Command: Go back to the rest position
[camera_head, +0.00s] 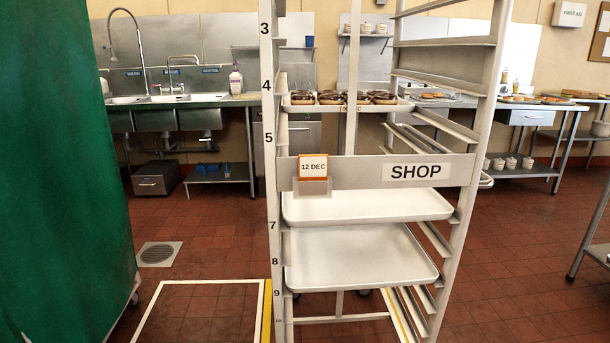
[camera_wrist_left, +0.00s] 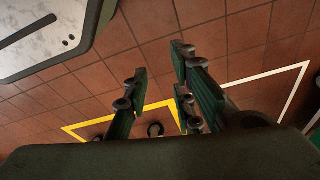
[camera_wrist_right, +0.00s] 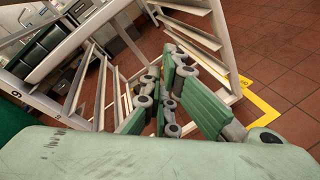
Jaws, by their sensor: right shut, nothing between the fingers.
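Neither gripper shows in the head view.
A tall rack (camera_head: 375,172) with a SHOP sign stands ahead, holding a tray of chocolate-topped doughnuts (camera_head: 345,98) and two bare trays lower down. A green cover (camera_head: 65,170) stands at the left. Sinks and counters line the back.

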